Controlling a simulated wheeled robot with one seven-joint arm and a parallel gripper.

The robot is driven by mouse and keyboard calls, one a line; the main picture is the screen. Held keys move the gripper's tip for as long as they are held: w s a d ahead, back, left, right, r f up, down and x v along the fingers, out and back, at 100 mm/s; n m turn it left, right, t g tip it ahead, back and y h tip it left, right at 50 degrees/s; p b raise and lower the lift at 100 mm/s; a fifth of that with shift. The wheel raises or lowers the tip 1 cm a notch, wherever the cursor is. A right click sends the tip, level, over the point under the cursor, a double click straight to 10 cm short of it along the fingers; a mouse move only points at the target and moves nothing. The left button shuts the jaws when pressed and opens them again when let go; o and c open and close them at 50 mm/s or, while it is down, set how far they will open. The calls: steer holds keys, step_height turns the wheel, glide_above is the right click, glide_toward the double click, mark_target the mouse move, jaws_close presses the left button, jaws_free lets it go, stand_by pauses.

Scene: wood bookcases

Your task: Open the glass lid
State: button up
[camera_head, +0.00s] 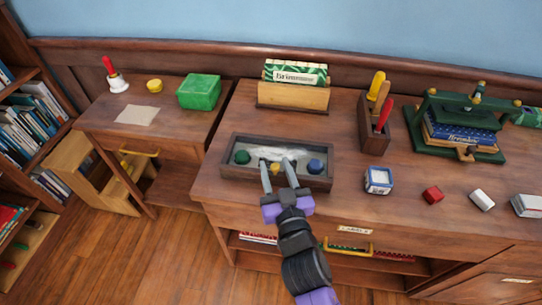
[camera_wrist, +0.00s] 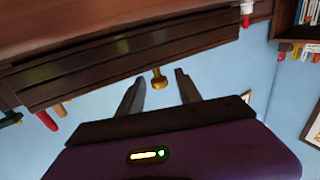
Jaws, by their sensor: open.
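A dark wooden box (camera_head: 226,172) sits near the front of the large desk. Its glass lid (camera_head: 270,152) looks shut, with green and blue round things showing beneath. A small brass knob (camera_head: 276,168) is at the box's front; it also shows in the wrist view (camera_wrist: 159,80). My gripper (camera_head: 277,164) is at the box's front, fingers open and pointing toward it. In the wrist view, the knob lies between the two fingertips, with space on both sides. I cannot tell how deep it is between the fingers.
A wooden holder (camera_head: 377,134) with colored handles and a green press (camera_head: 465,115) stand to the right. A card box (camera_head: 293,95) stands behind. The lower desk (camera_head: 180,120) is left.

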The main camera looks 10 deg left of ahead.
mark_target(273, 158)
steer(key=shift+x, duration=1.9)
jaws_close()
steer(key=shift+d, duration=0.1)
